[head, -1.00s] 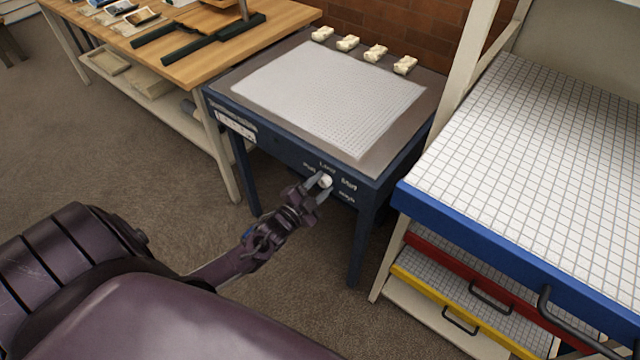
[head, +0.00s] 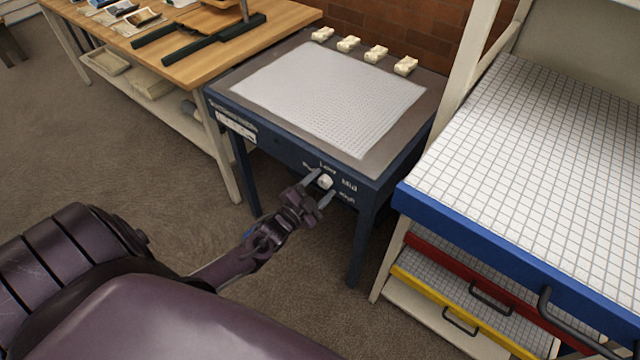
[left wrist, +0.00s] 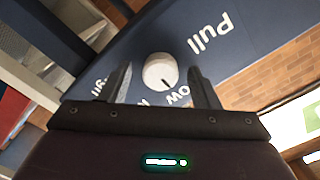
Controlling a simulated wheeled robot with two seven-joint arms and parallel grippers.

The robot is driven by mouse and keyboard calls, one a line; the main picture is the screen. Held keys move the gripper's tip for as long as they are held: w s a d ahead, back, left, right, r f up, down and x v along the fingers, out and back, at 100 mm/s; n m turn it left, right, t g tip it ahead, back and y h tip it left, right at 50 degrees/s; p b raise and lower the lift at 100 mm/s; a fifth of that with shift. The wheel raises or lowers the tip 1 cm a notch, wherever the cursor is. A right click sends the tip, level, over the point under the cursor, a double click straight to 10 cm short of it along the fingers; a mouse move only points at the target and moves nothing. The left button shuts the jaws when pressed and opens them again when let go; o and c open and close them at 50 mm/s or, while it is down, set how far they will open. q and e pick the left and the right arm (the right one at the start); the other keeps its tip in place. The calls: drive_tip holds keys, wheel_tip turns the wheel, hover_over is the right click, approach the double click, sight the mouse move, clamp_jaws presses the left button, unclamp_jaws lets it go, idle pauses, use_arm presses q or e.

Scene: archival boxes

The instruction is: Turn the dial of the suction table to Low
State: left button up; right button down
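The suction table (head: 395,165) is dark blue with a pale perforated top. Its white round dial (head: 325,181) is on the front face near the right corner, with white labels around it. In the left wrist view the dial (left wrist: 160,71) has a dark mark on its lower edge, facing a partly hidden label ending in "ow". My left gripper (head: 322,184) is open at the dial, one finger on each side. In the left wrist view the open fingers (left wrist: 160,74) show gaps to the dial on both sides. My right gripper is not in view.
A wooden workbench (head: 215,45) with dark tools stands at the left. At the right is a rack with a blue-edged grid shelf (head: 540,150) and red and yellow drawers below. Several cream blocks (head: 376,53) sit on the suction table's back edge. Carpet in front is clear.

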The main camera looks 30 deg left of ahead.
use_arm(q)
drive_tip(key=s, duration=0.7)
drive_tip(key=shift+s+a, duration=0.3)
drive_tip(key=shift+s, duration=0.1)
drive_tip(key=s+d+f+n+g+y, duration=0.15)
drive_tip(key=s+f+g, duration=0.35)
drive_tip(key=f, duration=0.7)
drive_tip(key=s+f+n+g, duration=0.3)
drive_tip(key=s+f, duration=0.4)
drive_tip(key=f, duration=0.4)
drive_tip(key=s+d+f+n+g, duration=0.1)
drive_tip(key=s+d+f+g, duration=0.2)
drive_tip(key=s, duration=0.4)
drive_tip(key=s+d+f+n+g, duration=0.1)
drive_tip(key=s+d+f+g, duration=0.2)
drive_tip(key=s+f, duration=0.3)
drive_tip(key=s+d+f+n+g, duration=0.1)
drive_tip(key=s+d+f+g, duration=0.2)
drive_tip(key=s, duration=0.7)
drive_tip(key=shift+s+f, duration=0.25)
drive_tip(key=shift+f, duration=0.7)
